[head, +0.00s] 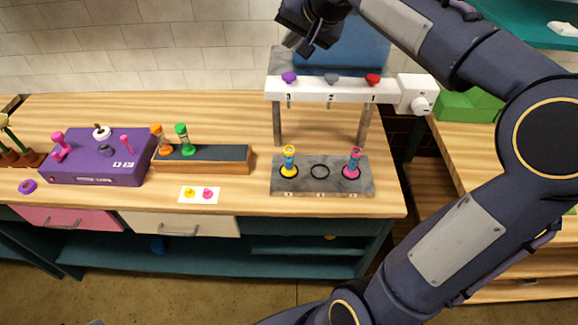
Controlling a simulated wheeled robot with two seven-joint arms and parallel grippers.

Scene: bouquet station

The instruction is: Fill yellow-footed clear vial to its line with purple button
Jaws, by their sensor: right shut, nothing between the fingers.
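The yellow-footed vial (289,160) stands upright on the left ring of the grey dispenser base (320,190). It is below the left end of the white dispenser bar (330,92). Its fill level and line are too small to tell. The purple button (289,77) sits on top of the bar at its left end, above that vial. My right gripper (298,43) is shut and empty. In the picture it is just above the purple button, apart from it. My left gripper is not in view.
A grey button (331,79) and a red button (373,79) share the bar. A pink-footed vial (353,163) stands on the right ring; the middle ring (320,172) is empty. A wooden rack (205,165) with orange and green vials and a purple box (95,165) are left.

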